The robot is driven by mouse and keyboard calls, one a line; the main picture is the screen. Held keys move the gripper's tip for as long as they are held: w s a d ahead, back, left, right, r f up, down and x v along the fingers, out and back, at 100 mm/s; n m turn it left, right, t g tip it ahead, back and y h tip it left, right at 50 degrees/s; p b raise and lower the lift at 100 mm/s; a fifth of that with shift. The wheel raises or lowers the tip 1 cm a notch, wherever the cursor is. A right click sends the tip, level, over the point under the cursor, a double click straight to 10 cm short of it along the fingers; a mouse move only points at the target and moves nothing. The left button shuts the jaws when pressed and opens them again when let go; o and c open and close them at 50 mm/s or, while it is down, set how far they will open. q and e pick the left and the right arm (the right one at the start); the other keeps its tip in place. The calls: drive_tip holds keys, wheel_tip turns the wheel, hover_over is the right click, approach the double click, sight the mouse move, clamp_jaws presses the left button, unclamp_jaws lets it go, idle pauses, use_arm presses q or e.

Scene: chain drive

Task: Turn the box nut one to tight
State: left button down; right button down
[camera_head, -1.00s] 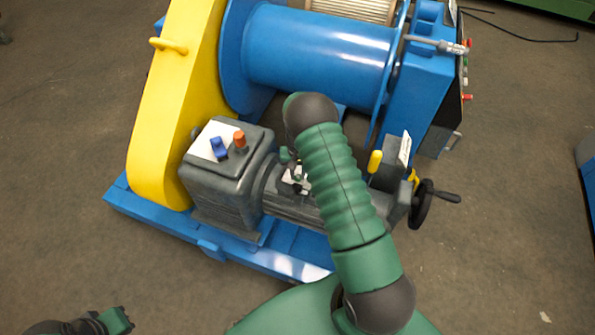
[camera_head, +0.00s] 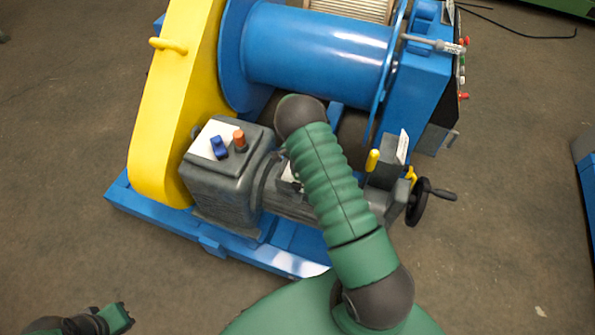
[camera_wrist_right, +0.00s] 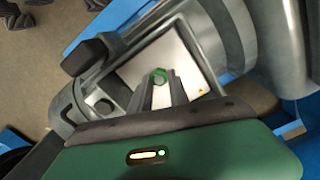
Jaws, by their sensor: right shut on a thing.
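A green ring-shaped nut (camera_wrist_right: 158,75), which I take as box nut one, sits on the pale plate of an opened grey box (camera_wrist_right: 190,60) in the right wrist view. My right gripper (camera_wrist_right: 162,85) has its two dark fingers closed around the nut. In the head view my green right arm covers the nut and most of this gripper. The box is on top of the grey motor unit (camera_head: 290,205), partly behind the arm. The nut's tightness cannot be seen. My left gripper (camera_head: 118,317) is low at the left edge, away from the machine; its jaw opening is unclear.
A grey gearbox (camera_head: 228,180) with a blue and an orange knob stands left of my right arm. Behind are a yellow chain guard (camera_head: 165,110) and a blue drum (camera_head: 315,50). A black handwheel (camera_head: 420,203) sticks out at right. The floor in front is clear.

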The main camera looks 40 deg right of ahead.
drive_tip(key=shift+w+d+r, duration=0.25)
drive_tip(key=shift+w, duration=0.05)
drive_tip(key=c, duration=1.5)
unclamp_jaws()
drive_tip(key=shift+o, duration=1.3)
drive_tip(key=shift+s, duration=0.1)
drive_tip(key=shift+s+a+f, duration=0.1)
drive_tip(key=shift+a, duration=0.05)
wheel_tip(320, 180, up, 17)
drive_tip(key=p, duration=0.2)
drive_tip(key=shift+f+p, duration=0.15)
drive_tip(key=shift+p, duration=0.2)
